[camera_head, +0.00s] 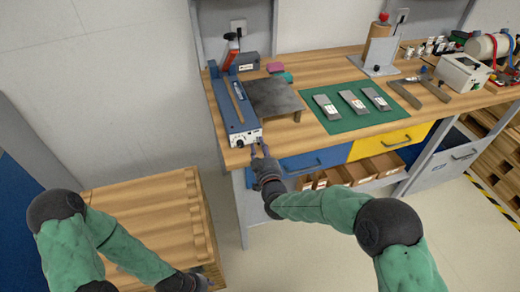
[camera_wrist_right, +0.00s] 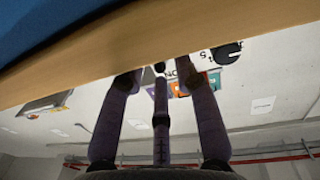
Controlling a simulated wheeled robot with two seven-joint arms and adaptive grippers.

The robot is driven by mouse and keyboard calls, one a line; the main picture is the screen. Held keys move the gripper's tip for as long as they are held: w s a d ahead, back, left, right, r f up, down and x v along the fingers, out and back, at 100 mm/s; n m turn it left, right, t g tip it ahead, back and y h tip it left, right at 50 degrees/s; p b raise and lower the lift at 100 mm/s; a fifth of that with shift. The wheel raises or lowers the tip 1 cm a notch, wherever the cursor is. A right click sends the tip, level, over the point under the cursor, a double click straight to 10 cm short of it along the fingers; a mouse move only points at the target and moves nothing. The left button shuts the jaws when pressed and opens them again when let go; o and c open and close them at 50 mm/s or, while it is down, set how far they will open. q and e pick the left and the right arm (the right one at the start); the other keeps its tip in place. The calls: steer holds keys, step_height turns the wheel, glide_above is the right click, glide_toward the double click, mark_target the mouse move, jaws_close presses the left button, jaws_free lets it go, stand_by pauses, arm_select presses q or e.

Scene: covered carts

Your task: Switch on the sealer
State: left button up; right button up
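The sealer (camera_head: 232,108) is a long blue device on the left end of the wooden workbench, with a raised red-tipped arm at its back. Its pale front panel (camera_head: 245,138) faces the bench's front edge. My right gripper (camera_head: 261,150) is just in front of this panel, at the bench edge. In the right wrist view the right gripper (camera_wrist_right: 160,76) has its outer fingers spread with nothing held between them. Past the fingertips are a black knob (camera_wrist_right: 227,53), coloured labels and partly hidden lettering. Contact with the panel cannot be told. My left gripper (camera_head: 203,283) is low, at the bottom edge.
A dark metal plate (camera_head: 272,97) stands right of the sealer. A green mat (camera_head: 346,123) holds 3 grey packets. Blue (camera_head: 313,162) and yellow (camera_head: 392,139) drawers are under the bench top. A wooden pallet stack (camera_head: 145,205) stands at lower left. Floor in front is clear.

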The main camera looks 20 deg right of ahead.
jaws_close()
